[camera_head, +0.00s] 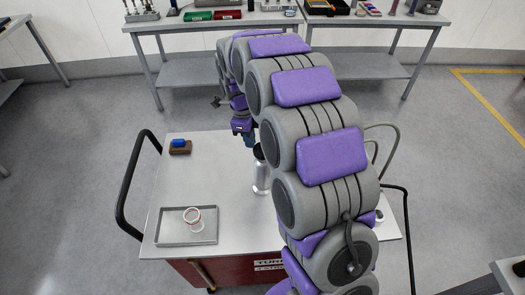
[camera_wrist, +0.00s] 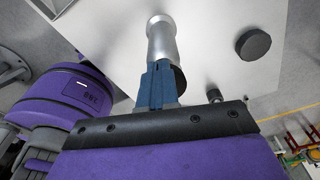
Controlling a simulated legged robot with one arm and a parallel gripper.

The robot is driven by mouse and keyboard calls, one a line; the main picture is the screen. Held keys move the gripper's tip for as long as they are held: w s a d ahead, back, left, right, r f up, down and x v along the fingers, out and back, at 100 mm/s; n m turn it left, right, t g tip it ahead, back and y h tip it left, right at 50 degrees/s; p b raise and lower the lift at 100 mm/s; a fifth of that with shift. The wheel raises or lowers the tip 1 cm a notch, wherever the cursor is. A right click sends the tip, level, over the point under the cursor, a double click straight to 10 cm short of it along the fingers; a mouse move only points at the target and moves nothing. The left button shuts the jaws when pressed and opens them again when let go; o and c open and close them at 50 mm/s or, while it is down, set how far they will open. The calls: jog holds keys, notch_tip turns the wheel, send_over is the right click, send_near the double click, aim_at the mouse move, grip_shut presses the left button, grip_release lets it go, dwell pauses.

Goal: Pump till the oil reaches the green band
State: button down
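A silver metal cylinder (camera_head: 261,178) with a dark top stands upright on the cart, partly hidden by my arm. It also shows in the wrist view (camera_wrist: 162,42). My gripper (camera_head: 249,141) is just above and left of the cylinder's top in the head view. In the wrist view its blue fingers (camera_wrist: 157,82) overlap the cylinder's near end, with a dark rounded part beside them. I cannot tell whether they touch or grip anything. No oil level or green band can be made out.
The white-topped cart (camera_head: 225,160) has a black handle (camera_head: 123,195) at left. On it are a metal tray (camera_head: 170,238) holding a small round cup (camera_head: 193,217), and a brown block (camera_head: 180,150) with a blue piece. A hose (camera_head: 388,127) curves at right. Workbenches (camera_head: 190,72) stand behind.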

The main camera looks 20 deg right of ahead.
notch_tip(320, 180, up, 17)
jog(key=w+a+p, duration=0.1)
jog(key=p, duration=0.1)
jog(key=shift+p, duration=0.35)
jog(key=shift+a+f, duration=0.1)
dwell(2.2)
